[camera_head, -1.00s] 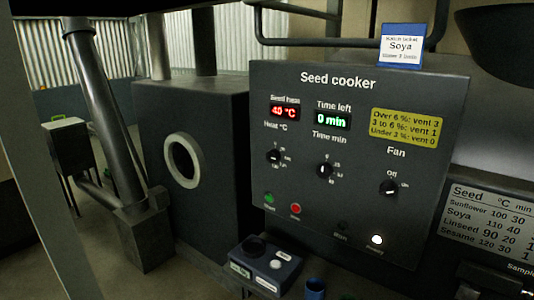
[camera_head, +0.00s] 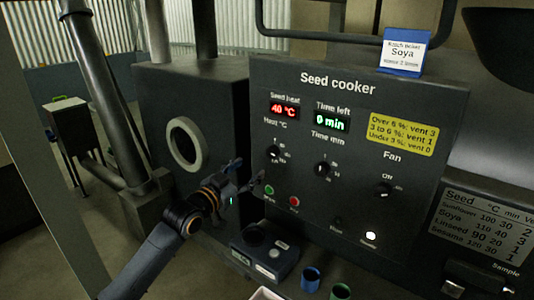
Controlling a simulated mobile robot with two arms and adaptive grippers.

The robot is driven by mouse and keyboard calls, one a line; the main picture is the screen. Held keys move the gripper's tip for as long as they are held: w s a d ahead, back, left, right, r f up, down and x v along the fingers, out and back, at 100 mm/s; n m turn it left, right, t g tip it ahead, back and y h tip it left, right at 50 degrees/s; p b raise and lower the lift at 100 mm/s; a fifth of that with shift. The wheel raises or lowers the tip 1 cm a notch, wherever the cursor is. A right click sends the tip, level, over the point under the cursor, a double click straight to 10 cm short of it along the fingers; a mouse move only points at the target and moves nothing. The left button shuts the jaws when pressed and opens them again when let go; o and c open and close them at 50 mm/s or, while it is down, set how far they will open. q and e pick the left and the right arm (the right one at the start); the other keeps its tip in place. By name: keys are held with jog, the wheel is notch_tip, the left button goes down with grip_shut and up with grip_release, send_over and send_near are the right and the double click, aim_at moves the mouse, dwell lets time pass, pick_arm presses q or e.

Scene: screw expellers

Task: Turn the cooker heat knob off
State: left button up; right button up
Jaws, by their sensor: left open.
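The Seed cooker panel (camera_head: 330,108) stands upright at centre. Its heat knob (camera_head: 273,153) is a small black dial under "Heat °C" on the panel's left side. Its exact setting is too small to read. The display (camera_head: 284,109) above it shows 40 °C in red. My left gripper (camera_head: 250,173) is open and empty, just below and left of the heat knob, in front of the panel's left edge. It appears apart from the knob. My right gripper is not in view.
The time knob (camera_head: 323,169) and fan knob (camera_head: 384,190) sit to the right. Green (camera_head: 269,190) and red (camera_head: 293,201) buttons are below the heat knob. A dark box (camera_head: 265,252) and two cups (camera_head: 310,279) stand below the panel.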

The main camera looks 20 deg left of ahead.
aim_at(271, 154)
pick_arm(q)
jog(key=p+x, duration=0.2)
jog(key=x, duration=0.8)
jog(key=shift+w+f, duration=0.1)
jog(key=shift+w, duration=0.05)
jog(key=c, duration=1.2)
